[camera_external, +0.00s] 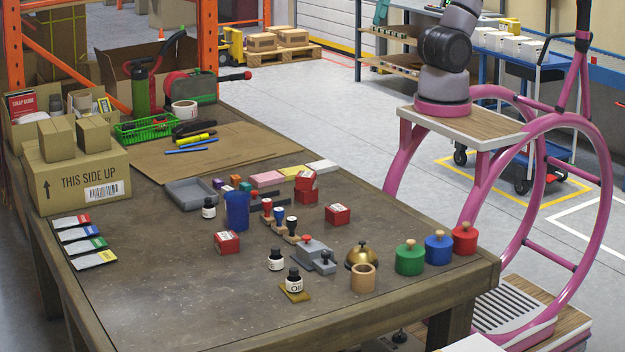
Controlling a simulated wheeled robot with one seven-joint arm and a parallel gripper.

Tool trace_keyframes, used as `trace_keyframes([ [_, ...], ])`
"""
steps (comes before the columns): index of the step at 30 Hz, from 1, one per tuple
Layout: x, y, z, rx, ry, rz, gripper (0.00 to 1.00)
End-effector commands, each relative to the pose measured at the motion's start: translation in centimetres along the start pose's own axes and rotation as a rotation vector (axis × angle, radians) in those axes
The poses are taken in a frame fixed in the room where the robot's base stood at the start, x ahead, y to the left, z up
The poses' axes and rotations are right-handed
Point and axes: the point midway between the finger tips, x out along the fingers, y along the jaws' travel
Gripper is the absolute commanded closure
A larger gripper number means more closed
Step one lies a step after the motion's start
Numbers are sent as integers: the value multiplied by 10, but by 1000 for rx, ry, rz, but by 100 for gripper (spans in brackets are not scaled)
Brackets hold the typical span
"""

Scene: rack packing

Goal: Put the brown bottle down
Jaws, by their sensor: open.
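Small dark bottles with white labels stand upright on the workbench. One dark bottle (294,280) stands at the front on a small gold-brown square (303,296). Another bottle (276,260) is just behind it, and a third bottle (209,209) stands by the grey tray. They look black; I cannot tell whether any of them is brown. My gripper is out of the picture; only the lower part of my arm shows at the top right, on its pink base.
The workbench (150,290) holds a grey tray (190,194), blue cup (237,210), several stamps, red boxes (338,214), brass bell (362,256), wooden cup (363,277) and green, blue and red knobbed weights (410,258). A large carton (75,180) stands left. The front left is clear.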

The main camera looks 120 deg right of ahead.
Motion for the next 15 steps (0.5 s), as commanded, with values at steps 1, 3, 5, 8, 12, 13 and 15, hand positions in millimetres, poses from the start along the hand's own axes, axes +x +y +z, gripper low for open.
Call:
trace_keyframes([
  [1, -10, 8, 6, -30, 36, 10, 44],
  [3, -19, 18, 11, -63, 72, 28, 44],
  [5, -24, 24, 14, -83, 94, 39, 44],
  [8, -27, 30, 16, -100, 111, 49, 44],
  [12, -28, 31, 16, -103, 114, 51, 44],
  [13, -28, 30, 16, -103, 114, 51, 44],
  [15, -28, 30, 16, -102, 113, 51, 44],
])
